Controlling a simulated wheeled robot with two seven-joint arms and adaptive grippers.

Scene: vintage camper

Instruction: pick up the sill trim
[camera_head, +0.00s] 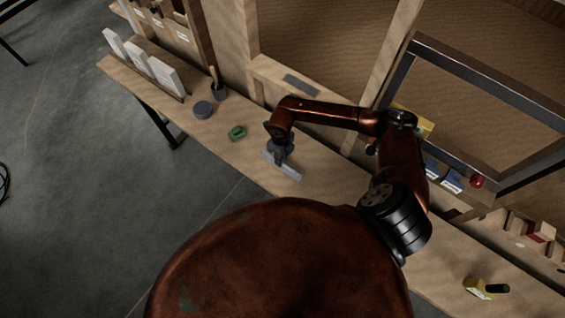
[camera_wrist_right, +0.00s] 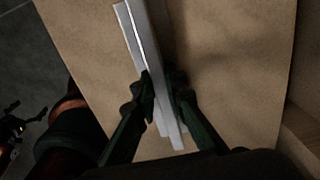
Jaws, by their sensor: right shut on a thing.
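The sill trim (camera_head: 290,171) is a light grey metal strip at the workbench's front edge in the head view. My right gripper (camera_head: 281,154) points down onto it and is shut on it. In the right wrist view the trim (camera_wrist_right: 138,42) runs lengthwise between the two dark fingers (camera_wrist_right: 161,88), which press on its sides. It has an angled profile, and its upper end extends well past the fingertips. I cannot tell whether it touches the bench or hangs just above it. My left gripper is not in view.
The wooden bench (camera_head: 240,160) holds a green item (camera_head: 237,132), a dark round tin (camera_head: 203,110), a cup (camera_head: 220,91) and white upright blocks (camera_head: 140,57). A flat grey strip (camera_head: 301,84) lies on the ledge behind. A dark metal frame (camera_head: 470,65) stands at right.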

